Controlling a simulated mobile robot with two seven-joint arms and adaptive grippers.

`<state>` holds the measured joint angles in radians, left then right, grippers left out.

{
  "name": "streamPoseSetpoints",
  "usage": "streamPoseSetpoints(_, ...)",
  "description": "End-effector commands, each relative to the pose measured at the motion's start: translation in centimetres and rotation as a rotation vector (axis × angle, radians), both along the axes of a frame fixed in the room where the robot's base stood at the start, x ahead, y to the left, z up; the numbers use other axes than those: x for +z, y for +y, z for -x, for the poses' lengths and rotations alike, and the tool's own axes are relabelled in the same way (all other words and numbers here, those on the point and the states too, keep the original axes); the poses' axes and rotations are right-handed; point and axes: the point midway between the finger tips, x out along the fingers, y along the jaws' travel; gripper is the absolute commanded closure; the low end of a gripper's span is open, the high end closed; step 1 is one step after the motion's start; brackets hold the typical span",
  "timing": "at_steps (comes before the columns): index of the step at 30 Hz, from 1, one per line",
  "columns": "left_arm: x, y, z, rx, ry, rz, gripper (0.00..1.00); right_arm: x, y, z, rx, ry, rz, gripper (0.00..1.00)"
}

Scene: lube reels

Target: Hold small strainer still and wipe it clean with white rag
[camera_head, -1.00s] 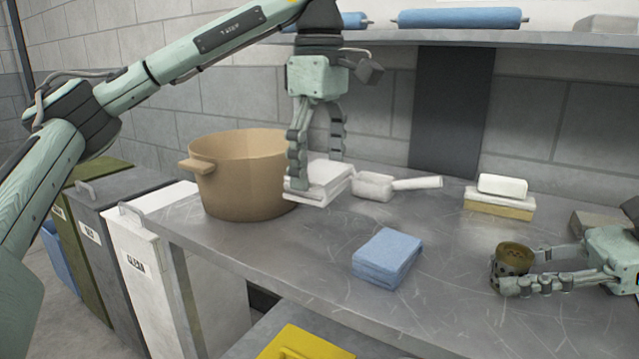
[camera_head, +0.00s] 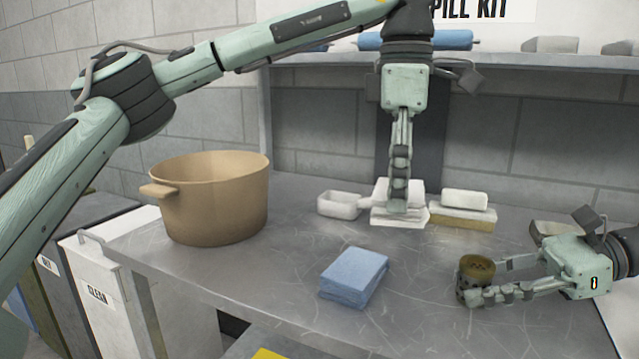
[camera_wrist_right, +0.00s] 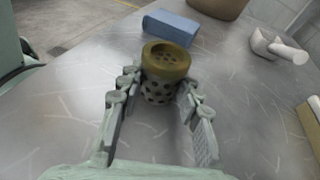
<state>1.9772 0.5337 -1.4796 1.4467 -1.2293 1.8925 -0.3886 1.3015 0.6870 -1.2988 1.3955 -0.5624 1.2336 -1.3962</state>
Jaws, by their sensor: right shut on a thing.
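The small strainer (camera_head: 473,279) is a brown-rimmed cup with a dark perforated lower part. My right gripper (camera_head: 468,290) is shut on it from the right and holds it upright near the table's front. In the right wrist view, the strainer (camera_wrist_right: 162,72) sits between the two fingertips (camera_wrist_right: 158,92), and its brown top shows dark holes. The white rag (camera_head: 414,216) is a folded, layered block farther back. My left gripper (camera_head: 398,207) points down at it, one finger in front of it. The other finger is hidden; the rag has travelled with this gripper.
A tan pot (camera_head: 215,205) stands at left on the grey table (camera_head: 290,225). A folded blue cloth (camera_head: 352,278) lies between pot and strainer. A white scoop (camera_head: 339,205) and a yellow sponge with a white block on top (camera_head: 465,201) flank the rag. Bare table lies between rag and strainer.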

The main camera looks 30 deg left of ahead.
Motion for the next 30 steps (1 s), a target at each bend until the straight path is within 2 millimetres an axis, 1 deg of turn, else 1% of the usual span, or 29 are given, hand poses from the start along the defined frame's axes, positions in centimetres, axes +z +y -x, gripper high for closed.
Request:
streamPoseSetpoints(1, 0.2, -2.3, -0.1, 0.015, -0.004, -0.005, 0.38, 0.0, 0.0, 0.0, 0.0, 0.0, 0.0, 0.82)
streamPoseSetpoints(3, 0.3, -4.7, -0.1, 0.043, -0.003, -0.008, 0.38, 0.0, 0.0, 0.0, 0.0, 0.0, 0.0, 0.82)
streamPoseSetpoints(6, 0.3, -7.4, -0.1, 0.076, -0.006, -0.013, 0.38, 0.0, 0.0, 0.0, 0.0, 0.0, 0.0, 0.82)
streamPoseSetpoints(9, 0.3, -8.9, 0.1, 0.097, -0.007, -0.015, 0.38, 0.0, 0.0, 0.0, 0.0, 0.0, 0.0, 0.82)
streamPoseSetpoints(13, -0.2, -9.6, 0.1, 0.109, -0.007, -0.016, 0.38, 0.0, 0.0, 0.0, 0.0, 0.0, 0.0, 0.82)
streamPoseSetpoints(24, -3.8, -9.5, 0.1, 0.108, -0.008, -0.016, 0.38, 0.0, 0.0, 0.0, 0.0, 0.0, 0.0, 0.82)
streamPoseSetpoints(30, -4.8, -9.5, 0.1, 0.109, -0.008, -0.015, 0.38, 0.0, 0.0, 0.0, 0.0, 0.0, 0.0, 0.82)
